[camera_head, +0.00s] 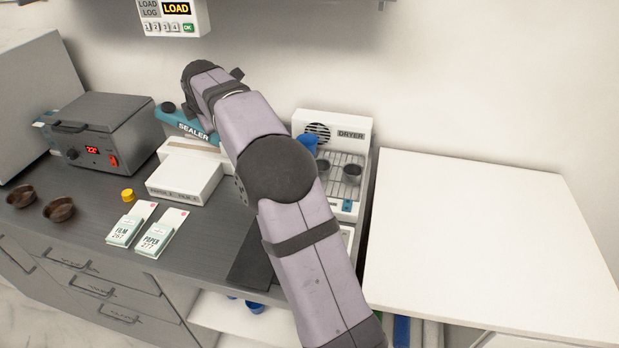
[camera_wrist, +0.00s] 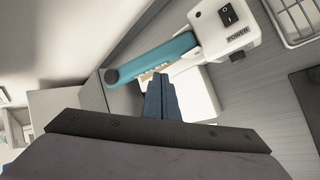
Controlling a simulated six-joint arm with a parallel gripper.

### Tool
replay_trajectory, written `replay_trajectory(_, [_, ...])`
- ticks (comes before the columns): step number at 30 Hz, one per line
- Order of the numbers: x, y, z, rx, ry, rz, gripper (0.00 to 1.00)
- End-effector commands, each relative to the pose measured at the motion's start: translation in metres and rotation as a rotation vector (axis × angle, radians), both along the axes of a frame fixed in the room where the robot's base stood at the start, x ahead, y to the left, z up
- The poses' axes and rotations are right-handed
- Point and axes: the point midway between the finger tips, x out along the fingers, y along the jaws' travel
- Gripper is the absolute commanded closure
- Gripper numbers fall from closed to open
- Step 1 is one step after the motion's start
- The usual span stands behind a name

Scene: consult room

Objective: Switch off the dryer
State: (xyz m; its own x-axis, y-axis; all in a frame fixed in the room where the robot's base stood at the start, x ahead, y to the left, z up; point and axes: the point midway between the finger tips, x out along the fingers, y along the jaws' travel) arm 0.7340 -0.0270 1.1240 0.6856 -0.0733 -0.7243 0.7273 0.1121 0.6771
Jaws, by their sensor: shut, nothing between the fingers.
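The dryer (camera_head: 352,126) is a white unit with a round vent and a wire rack, standing on the counter just right of my arm in the head view. A small blue part (camera_head: 347,205) is on its front edge; I cannot tell whether it is a switch. My gripper (camera_wrist: 158,80) is shut and empty, its fingers over the sealer in the wrist view. The fingertips are hidden in the head view. A white housing (camera_wrist: 212,42) at the sealer's end carries a black rocker switch (camera_wrist: 228,14) marked POWER. A wire rack (camera_wrist: 300,20) shows at the upper right.
The teal sealer (camera_head: 195,127) stands left of the dryer, partly behind my arm. Dark cups (camera_head: 352,172) and a blue cup (camera_head: 306,146) are at the rack. A grey heater (camera_head: 105,130) with a red display stands further left. A bare white surface (camera_head: 480,230) lies right.

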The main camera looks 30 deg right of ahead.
Motion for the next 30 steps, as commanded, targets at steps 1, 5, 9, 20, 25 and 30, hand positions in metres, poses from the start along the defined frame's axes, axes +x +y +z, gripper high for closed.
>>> replay_trajectory(1, [-0.015,-0.04,0.002,0.02,0.043,-0.066,1.0])
replay_trajectory(5, [-0.063,-0.117,-0.009,0.098,0.167,-0.214,1.0])
replay_trajectory(9, [-0.125,-0.183,-0.016,0.207,0.286,-0.366,1.0])
replay_trajectory(20, [-0.271,-0.261,-0.013,0.519,0.482,-0.639,1.0])
replay_trajectory(25, [-0.305,-0.269,-0.008,0.61,0.515,-0.693,1.0])
replay_trajectory(30, [-0.318,-0.271,-0.006,0.648,0.525,-0.712,1.0])
